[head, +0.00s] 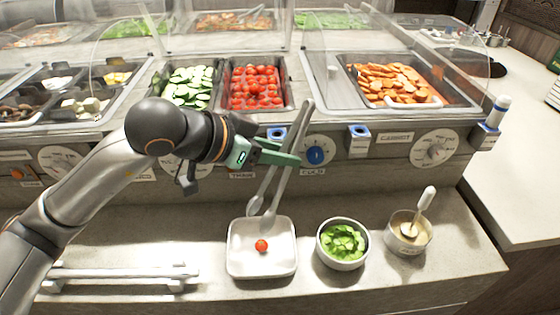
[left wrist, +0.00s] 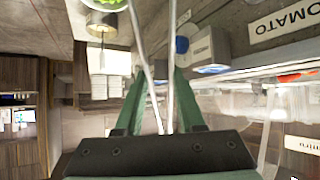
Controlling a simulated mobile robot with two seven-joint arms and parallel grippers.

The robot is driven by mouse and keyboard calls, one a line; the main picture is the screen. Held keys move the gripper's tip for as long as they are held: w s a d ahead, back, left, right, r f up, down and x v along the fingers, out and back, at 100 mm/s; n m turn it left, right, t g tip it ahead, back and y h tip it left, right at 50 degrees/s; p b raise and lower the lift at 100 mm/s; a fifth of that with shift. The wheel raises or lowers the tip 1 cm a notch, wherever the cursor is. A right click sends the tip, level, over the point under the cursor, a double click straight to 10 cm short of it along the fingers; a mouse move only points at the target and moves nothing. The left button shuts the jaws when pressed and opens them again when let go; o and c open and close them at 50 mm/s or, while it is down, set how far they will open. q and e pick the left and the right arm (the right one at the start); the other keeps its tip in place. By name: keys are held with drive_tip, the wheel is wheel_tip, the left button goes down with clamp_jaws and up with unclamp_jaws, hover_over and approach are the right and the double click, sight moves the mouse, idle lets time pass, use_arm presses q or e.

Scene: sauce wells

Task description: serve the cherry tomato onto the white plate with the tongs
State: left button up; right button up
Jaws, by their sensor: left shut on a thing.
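My left gripper (head: 284,154) has green fingers and is shut on grey metal tongs (head: 277,180). The tongs hang down over the counter, with their two tips apart near the back edge of the white plate (head: 284,266). A single red cherry tomato (head: 261,245) lies on the plate, just in front of the tips and apart from them. In the left wrist view, the tongs (left wrist: 148,62) run between the green fingers. A tub of cherry tomatoes (head: 257,87) sits behind the gripper. My right gripper is not in view.
A bowl of green slices (head: 343,262) and a metal cup (head: 408,248) with a spoon stand right of the plate. A metal rack (head: 120,275) lies to the left. Clear glass guards and tubs of cucumber (head: 187,85) and carrot (head: 393,80) are behind.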

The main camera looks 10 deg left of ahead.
use_arm(q)
drive_tip(key=shift+r+p, duration=0.55)
drive_tip(key=shift+r, duration=1.2)
